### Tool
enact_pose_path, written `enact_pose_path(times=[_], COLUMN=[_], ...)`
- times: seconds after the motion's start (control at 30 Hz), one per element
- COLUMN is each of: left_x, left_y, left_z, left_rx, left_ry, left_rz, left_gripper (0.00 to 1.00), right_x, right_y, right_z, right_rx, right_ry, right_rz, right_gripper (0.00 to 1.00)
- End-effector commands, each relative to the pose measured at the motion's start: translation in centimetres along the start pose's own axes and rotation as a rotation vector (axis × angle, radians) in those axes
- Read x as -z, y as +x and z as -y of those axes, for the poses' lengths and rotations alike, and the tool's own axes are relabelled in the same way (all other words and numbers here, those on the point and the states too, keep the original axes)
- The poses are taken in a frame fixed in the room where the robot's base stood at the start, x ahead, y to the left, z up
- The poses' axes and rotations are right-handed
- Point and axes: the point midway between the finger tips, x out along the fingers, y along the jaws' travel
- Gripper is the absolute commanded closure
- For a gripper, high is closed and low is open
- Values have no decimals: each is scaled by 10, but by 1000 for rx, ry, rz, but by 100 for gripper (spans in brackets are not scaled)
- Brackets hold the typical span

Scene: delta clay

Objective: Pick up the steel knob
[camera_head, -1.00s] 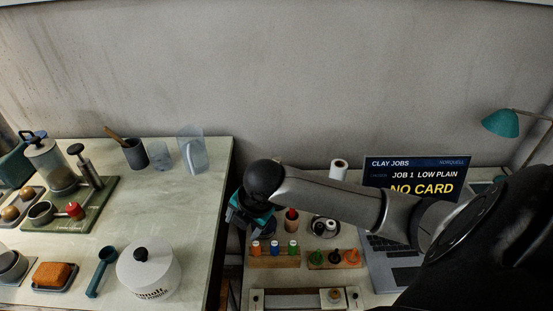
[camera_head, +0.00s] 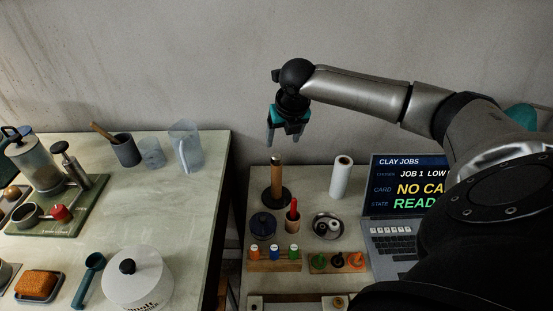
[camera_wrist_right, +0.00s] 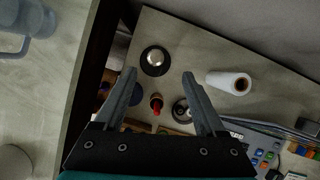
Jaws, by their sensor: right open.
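My right gripper (camera_head: 284,138) is open and empty in the head view. It hangs fingers down above the back left of the right-hand table. An upright wood-coloured post (camera_head: 277,178) on a round black base stands below it. In the right wrist view a shiny, steel-looking round top (camera_wrist_right: 155,57) shows on that post, just beyond the open fingertips (camera_wrist_right: 159,75). A steel-looking dish (camera_head: 316,233) to the right of the post holds small dark and pale round pieces. I cannot tell for certain which item is the steel knob. My left gripper is not in view.
A white roll (camera_head: 341,177), a dark blue round pot (camera_head: 263,225), a red-handled tool (camera_head: 294,208), racks of coloured pieces (camera_head: 274,266) and a laptop (camera_head: 392,240) crowd the right table. A gap separates it from the left table (camera_head: 190,235).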

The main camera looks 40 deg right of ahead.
Motion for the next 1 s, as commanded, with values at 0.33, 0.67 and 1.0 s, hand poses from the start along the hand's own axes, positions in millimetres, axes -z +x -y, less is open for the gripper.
enact_pose_path(times=[0.33,0.67,1.0], left_x=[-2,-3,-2], left_y=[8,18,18], left_z=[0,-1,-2], left_rx=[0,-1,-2], left_ry=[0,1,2], left_rz=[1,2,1], left_gripper=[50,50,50], right_x=[0,1,0], right_y=[34,76,80], right_z=[-2,-8,-8], right_rx=[0,0,0], right_ry=[1,2,0], right_rz=[0,0,1], right_gripper=[28,28,30])
